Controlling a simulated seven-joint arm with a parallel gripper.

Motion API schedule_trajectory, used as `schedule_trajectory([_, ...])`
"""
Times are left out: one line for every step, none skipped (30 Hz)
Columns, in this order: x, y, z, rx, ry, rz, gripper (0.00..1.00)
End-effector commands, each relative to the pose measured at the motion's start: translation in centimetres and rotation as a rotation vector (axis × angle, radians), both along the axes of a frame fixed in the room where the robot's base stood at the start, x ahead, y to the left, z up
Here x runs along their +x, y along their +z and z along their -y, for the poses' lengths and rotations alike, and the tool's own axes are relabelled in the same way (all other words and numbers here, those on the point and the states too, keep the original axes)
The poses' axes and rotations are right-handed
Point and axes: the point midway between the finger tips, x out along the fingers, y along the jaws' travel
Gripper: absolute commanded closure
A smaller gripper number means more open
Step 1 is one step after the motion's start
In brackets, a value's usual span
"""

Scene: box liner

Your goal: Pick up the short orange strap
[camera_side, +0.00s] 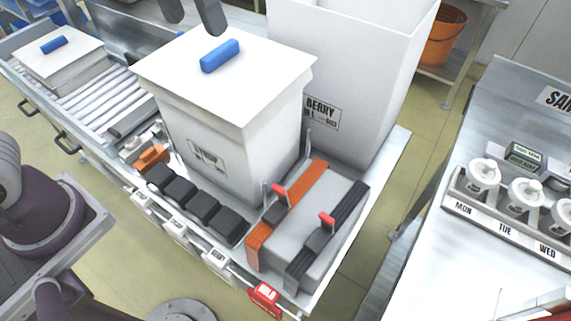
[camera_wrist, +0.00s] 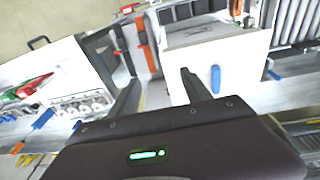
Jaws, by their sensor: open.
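An orange strap (camera_side: 285,218) with a red-tipped lever buckle lies over a grey block (camera_side: 310,225) at the front of the bench. A black strap (camera_side: 330,235) of similar make lies beside it. A smaller orange item (camera_side: 152,158) sits left of the black blocks; I cannot tell whether it is a strap. The wrist view also shows the orange strap (camera_wrist: 147,50) and, at the top, the small orange item (camera_wrist: 237,8). My gripper (camera_side: 194,26) is open and empty, high above the lidded box; its fingers also show in the wrist view (camera_wrist: 158,82).
A white box (camera_side: 235,155) has a lid with a blue handle (camera_side: 220,56). A tall white bin (camera_side: 355,70) stands behind it. Several black blocks (camera_side: 195,203) line the front edge. A roller conveyor (camera_side: 105,80) is left; a side table (camera_side: 430,230) with labelled cups is right.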

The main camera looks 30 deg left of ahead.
Motion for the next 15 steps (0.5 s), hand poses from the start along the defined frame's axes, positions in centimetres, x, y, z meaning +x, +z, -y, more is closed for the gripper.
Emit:
schedule_trajectory([0.8, -0.4, 1.3, 0.008, -0.008, -0.025, 0.44])
schedule_trajectory([1.2, -0.6, 2.0, 0.012, -0.009, -0.038, 0.44])
schedule_trajectory([1.6, -0.9, 2.9, 0.019, -0.011, -0.056, 0.44])
schedule_trajectory([2.0, -1.2, 3.7, 0.024, -0.012, -0.068, 0.44])
schedule_trajectory([2.3, -1.5, 4.4, 0.03, -0.013, -0.08, 0.44])
schedule_trajectory([2.6, -1.9, 5.4, 0.038, -0.016, -0.095, 0.44])
schedule_trajectory([2.9, -2.3, 6.1, 0.045, -0.017, -0.107, 0.44])
schedule_trajectory([3.0, -2.6, 6.8, 0.051, -0.02, -0.118, 0.44])
schedule_trajectory([3.3, -3.1, 7.8, 0.06, -0.022, -0.132, 0.44])
schedule_trajectory([3.4, -3.5, 8.5, 0.068, -0.023, -0.142, 0.44])
schedule_trajectory([3.6, -3.9, 9.3, 0.075, -0.025, -0.152, 0.44])
schedule_trajectory([3.5, -4.9, 9.2, 0.079, -0.021, -0.157, 0.44])
schedule_trajectory([3.5, -5.8, 9.1, 0.079, -0.02, -0.156, 0.44])
schedule_trajectory([3.4, -6.6, 9.1, 0.078, -0.02, -0.156, 0.44])
schedule_trajectory([3.4, -7.9, 9.0, 0.079, -0.02, -0.157, 0.44])
